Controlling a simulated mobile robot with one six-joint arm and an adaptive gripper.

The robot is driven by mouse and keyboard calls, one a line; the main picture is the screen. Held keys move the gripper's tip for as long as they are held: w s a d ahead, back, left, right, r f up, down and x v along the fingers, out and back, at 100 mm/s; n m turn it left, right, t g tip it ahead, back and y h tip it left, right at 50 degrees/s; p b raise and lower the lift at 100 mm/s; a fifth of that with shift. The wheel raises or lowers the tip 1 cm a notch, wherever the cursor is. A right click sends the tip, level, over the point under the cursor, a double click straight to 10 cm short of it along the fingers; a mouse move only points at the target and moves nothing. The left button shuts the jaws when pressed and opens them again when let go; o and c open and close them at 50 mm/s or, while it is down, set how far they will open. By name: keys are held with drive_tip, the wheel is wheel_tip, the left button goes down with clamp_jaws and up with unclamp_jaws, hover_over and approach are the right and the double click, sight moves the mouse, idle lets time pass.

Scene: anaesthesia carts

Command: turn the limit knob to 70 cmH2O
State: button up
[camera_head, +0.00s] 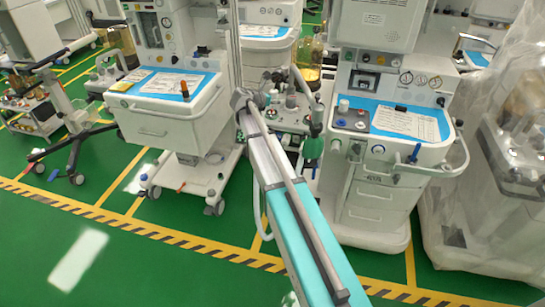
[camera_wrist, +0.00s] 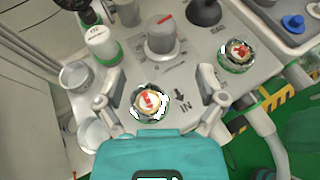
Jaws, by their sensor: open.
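A grey cylindrical knob (camera_wrist: 162,42) with a red pointer line on its top stands on a pale panel, at the upper middle of the wrist view. I take it to be the limit knob; I cannot read its scale or setting. My gripper (camera_wrist: 160,75) is open, its two fingers spread left and right. The knob lies beyond the fingertips, roughly centred between them, and nothing is held. In the head view my arm reaches to the absorber unit (camera_head: 290,120) between two carts; the knob cannot be made out clearly there.
A clear-domed valve (camera_wrist: 150,102) beside an "IN" arrow lies between the fingers; another dome (camera_wrist: 237,53) is right of the knob. A white, green-ringed cylinder (camera_wrist: 103,43) stands left, a black knob (camera_wrist: 204,12) behind. Carts (camera_head: 170,110) and (camera_head: 385,150) flank the unit.

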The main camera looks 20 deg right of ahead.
drive_tip(key=s+a+f+m+g+y+b, duration=0.1)
drive_tip(key=s+a+f+m+y, duration=0.1)
drive_tip(key=s+m, duration=0.3)
drive_tip(key=s+a+f+m+g+y+b, duration=0.1)
drive_tip(key=s+a+f+m+y, duration=0.1)
drive_tip(key=s, duration=0.7)
drive_tip(key=s+a+f+m+g+y, duration=0.2)
drive_tip(key=s+a+f+m, duration=0.2)
drive_tip(key=s+f+m, duration=0.3)
drive_tip(key=shift+f+m+y+b, duration=0.25)
drive_tip(key=shift+m+y+b, duration=0.05)
drive_tip(key=shift+b, duration=0.1)
drive_tip(key=shift+a, duration=0.1)
drive_tip(key=s+a+f+m+g+y, duration=0.1)
drive_tip(key=s+a+m+y, duration=0.1)
drive_tip(key=s+a+m, duration=0.2)
drive_tip(key=s+a+f+m+g+y, duration=0.1)
drive_tip(key=s+a+m+y, duration=0.2)
drive_tip(key=s, duration=0.8)
drive_tip(key=shift+a+f+m, duration=0.15)
drive_tip(key=shift+a+m, duration=0.75)
drive_tip(key=shift+m, duration=0.1)
drive_tip(key=shift+c, duration=0.2)
